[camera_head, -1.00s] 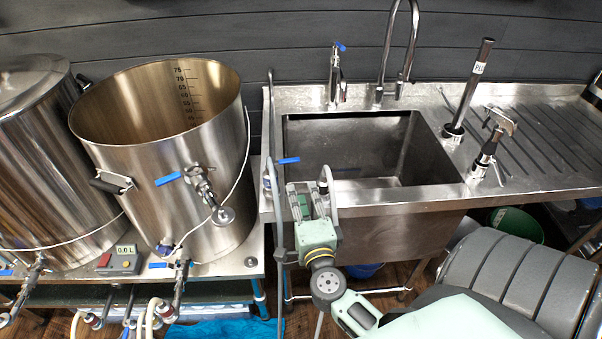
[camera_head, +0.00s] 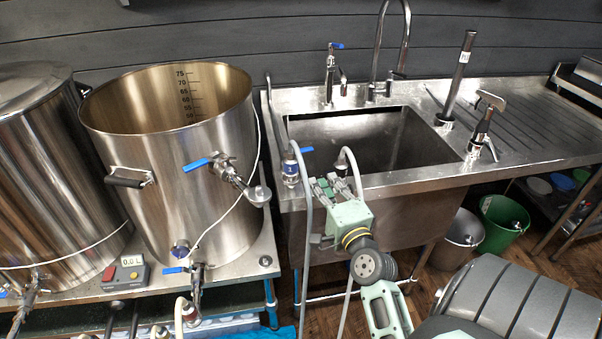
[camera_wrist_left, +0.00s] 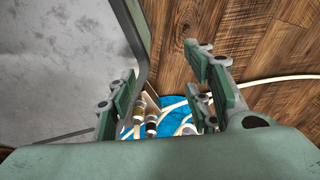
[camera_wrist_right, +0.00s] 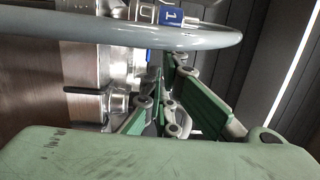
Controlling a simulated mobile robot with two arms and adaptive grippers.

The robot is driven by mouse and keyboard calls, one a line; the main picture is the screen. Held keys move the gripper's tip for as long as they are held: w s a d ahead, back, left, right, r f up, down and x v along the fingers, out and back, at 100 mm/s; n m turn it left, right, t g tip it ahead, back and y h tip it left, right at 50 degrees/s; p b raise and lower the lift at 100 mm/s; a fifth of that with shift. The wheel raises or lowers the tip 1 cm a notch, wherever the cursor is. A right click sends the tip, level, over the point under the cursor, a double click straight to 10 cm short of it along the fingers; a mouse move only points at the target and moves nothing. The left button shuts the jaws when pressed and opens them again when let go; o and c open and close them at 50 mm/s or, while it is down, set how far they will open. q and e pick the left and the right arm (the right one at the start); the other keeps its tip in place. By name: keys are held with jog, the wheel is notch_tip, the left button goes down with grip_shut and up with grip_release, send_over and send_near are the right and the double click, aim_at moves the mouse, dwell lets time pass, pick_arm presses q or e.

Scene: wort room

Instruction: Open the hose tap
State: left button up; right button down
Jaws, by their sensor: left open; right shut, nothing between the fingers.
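The hose tap (camera_head: 290,167) stands at the sink's left front corner. It has a blue label marked 1 and a small blue lever (camera_head: 304,149) pointing right. A grey hose runs down from it. In the right wrist view the blue label (camera_wrist_right: 172,16) shows at the top, with the grey hose (camera_wrist_right: 130,33) crossing in front. My right gripper (camera_head: 328,186) is shut and empty, just right of and slightly below the tap, apparently apart from the lever. My left gripper (camera_wrist_left: 165,100) is open and empty in its wrist view, above the floor; the head view does not show it.
A steel kettle (camera_head: 160,165) with a blue-levered valve stands left of the tap. A second hose (camera_head: 350,165) arches close behind my right gripper. The sink basin (camera_head: 370,140) lies behind. Buckets (camera_head: 502,222) stand under the counter at right.

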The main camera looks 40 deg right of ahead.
jog(key=p, duration=0.1)
send_near(308, 150)
jog(key=shift+g, duration=0.3)
jog(key=x, duration=0.7)
jog(key=shift+a+r, duration=0.25)
jog(key=shift+a, duration=0.05)
pick_arm(q)
jog(key=shift+s+d+r, duration=0.1)
jog(key=shift+d+r, duration=0.4)
jog(key=shift+d, duration=0.15)
pick_arm(e)
jog(key=shift+w, duration=0.1)
pick_arm(q)
jog(key=shift+d, duration=0.2)
jog(key=shift+d+r, duration=0.1)
pick_arm(e)
jog(key=shift+w+d, duration=0.3)
jog(key=shift+d, duration=0.1)
